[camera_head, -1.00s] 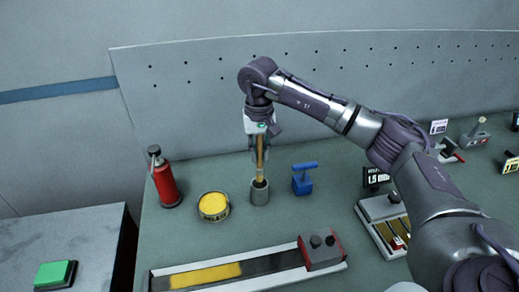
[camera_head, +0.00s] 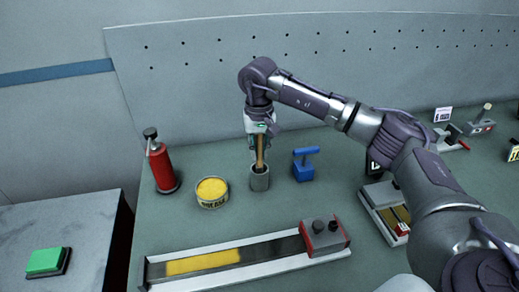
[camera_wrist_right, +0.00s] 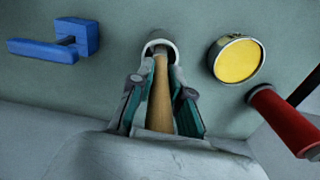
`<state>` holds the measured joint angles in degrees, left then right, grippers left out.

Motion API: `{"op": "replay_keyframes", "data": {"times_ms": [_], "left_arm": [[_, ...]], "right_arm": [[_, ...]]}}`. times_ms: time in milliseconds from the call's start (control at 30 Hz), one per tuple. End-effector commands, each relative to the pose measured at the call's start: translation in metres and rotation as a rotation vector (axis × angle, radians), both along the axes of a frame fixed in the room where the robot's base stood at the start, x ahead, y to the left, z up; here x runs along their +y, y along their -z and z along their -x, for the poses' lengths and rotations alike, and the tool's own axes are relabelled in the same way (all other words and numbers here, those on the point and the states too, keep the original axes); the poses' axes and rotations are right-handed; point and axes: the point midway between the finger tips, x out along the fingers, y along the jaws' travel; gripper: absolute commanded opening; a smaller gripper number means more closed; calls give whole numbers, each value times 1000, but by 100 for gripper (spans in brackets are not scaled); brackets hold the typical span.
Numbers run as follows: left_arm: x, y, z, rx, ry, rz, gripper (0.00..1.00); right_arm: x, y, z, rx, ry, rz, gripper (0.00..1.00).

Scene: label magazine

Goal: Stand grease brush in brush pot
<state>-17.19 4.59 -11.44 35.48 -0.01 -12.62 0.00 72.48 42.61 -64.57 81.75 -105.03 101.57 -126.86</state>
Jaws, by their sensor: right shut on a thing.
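The grease brush (camera_head: 260,150) has a wooden handle and is upright, with its lower end inside the grey brush pot (camera_head: 260,183). My right gripper (camera_head: 259,143) is shut on the brush handle above the pot. In the right wrist view, the handle (camera_wrist_right: 160,100) runs between the fingers (camera_wrist_right: 160,105) into the mouth of the pot (camera_wrist_right: 158,43). The brush's lower end is hidden in the pot, so I cannot tell whether it touches the bottom. My left gripper is not in view.
A yellow grease tin (camera_head: 212,192) and a red cylinder (camera_head: 162,165) stand left of the pot. A blue tool (camera_head: 304,165) is close on its right. A long tray with a yellow strip (camera_head: 203,262) lies in front. The perforated panel (camera_head: 200,90) rises behind.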

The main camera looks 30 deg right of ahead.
Motion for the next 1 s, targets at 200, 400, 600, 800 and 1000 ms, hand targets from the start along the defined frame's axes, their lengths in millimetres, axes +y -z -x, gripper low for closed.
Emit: {"op": "replay_keyframes", "data": {"times_ms": [200, 400, 600, 800, 1000], "left_arm": [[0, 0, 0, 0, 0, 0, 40], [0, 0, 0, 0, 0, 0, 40], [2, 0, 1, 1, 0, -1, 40], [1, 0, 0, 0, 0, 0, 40], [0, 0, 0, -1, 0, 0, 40]], "right_arm": [[0, 0, 0, 0, 0, 0, 47], [0, 0, 0, 0, 0, 0, 47], [0, -10, -1, -2, 0, 0, 47], [1, -48, -2, -5, 0, 0, 47], [1, -90, -2, -4, 0, -1, 47]]}}
